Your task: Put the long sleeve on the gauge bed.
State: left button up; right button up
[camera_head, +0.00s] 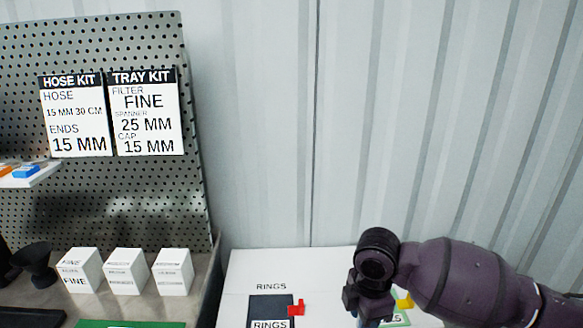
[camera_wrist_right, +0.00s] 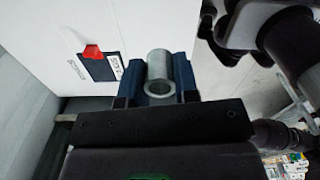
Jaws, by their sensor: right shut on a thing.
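A grey metal sleeve (camera_wrist_right: 160,66), a hollow tube with its open end towards the camera, is between the blue fingers of my right gripper (camera_wrist_right: 160,78) in the right wrist view. The gripper is shut on it. In the head view my right gripper (camera_head: 369,307) is at the bottom right, above the white surface, and the sleeve cannot be made out there. The sleeve's full length is hidden. I cannot make out a gauge bed in either view. My left gripper does not show.
A white board (camera_head: 250,262) marked RINGS lies below, with a dark panel (camera_head: 266,306) and a red piece (camera_head: 296,308); the red piece also shows in the wrist view (camera_wrist_right: 92,52). Several white boxes (camera_head: 173,272) stand left, before a pegboard (camera_head: 120,205). A corrugated wall (camera_head: 270,130) closes the back.

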jog(key=m, duration=0.3)
jog(key=shift+s+a+r, duration=0.1)
jog(key=shift+s+r, duration=0.05)
jog(key=m, duration=0.4)
jog(key=shift+s+r, duration=0.1)
jog(key=shift+r, duration=0.15)
jog(key=m, duration=0.3)
jog(key=shift+s+d+r, duration=0.1)
jog(key=shift+d+r, duration=0.15)
jog(key=shift+d, duration=0.1)
jog(key=d+r+m, duration=0.2)
jog(key=d+m, duration=0.4)
jog(key=m, duration=0.4)
jog(key=shift+s+r, duration=0.3)
jog(key=shift+r, duration=0.1)
jog(key=shift+a, duration=0.1)
